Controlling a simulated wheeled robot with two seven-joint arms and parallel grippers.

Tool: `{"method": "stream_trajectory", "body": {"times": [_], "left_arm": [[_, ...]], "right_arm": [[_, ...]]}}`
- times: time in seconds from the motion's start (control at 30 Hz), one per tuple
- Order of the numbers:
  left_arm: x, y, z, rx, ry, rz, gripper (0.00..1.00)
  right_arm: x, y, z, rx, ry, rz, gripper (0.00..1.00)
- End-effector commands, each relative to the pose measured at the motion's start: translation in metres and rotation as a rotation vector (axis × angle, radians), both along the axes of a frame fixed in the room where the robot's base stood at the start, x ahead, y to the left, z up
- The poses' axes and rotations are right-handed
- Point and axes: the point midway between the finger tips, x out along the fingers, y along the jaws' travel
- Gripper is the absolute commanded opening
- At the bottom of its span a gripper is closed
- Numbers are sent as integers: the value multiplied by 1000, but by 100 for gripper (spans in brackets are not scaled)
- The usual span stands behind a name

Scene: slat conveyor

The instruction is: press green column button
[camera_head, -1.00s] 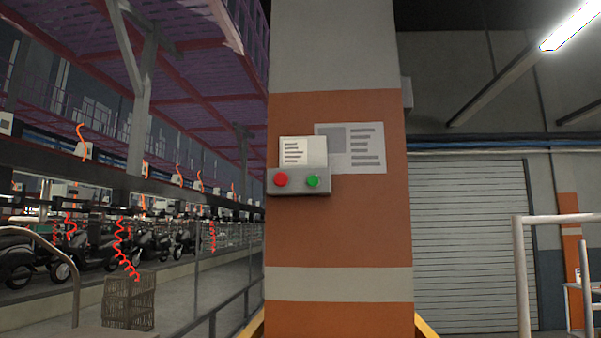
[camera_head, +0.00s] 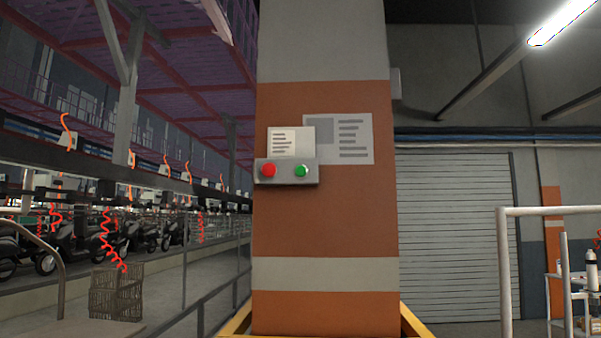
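The green button (camera_head: 301,171) sits on the right half of a grey control box (camera_head: 286,180) fixed to the front of a square column (camera_head: 325,215). A red button (camera_head: 268,170) is to its left on the same box. The column is grey above and orange below, with a pale band. A small white notice (camera_head: 291,142) is just above the box, and a larger grey sign (camera_head: 339,138) is behind it to the right. Neither of my grippers is in view.
A yellow guard (camera_head: 412,322) surrounds the column's foot. A white rail frame (camera_head: 505,270) and a small cart (camera_head: 575,300) stand at right, before a roller shutter (camera_head: 455,240). A wire basket (camera_head: 117,293), railing and several scooters are at left.

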Motion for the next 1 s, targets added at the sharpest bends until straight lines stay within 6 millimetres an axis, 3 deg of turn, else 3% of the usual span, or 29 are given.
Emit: {"method": "stream_trajectory", "body": {"times": [0.03, 0.2, 1.0], "left_arm": [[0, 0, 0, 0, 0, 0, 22], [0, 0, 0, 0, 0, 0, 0], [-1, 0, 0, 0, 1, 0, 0]], "right_arm": [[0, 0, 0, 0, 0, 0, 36], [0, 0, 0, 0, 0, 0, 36], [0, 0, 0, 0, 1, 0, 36]]}}
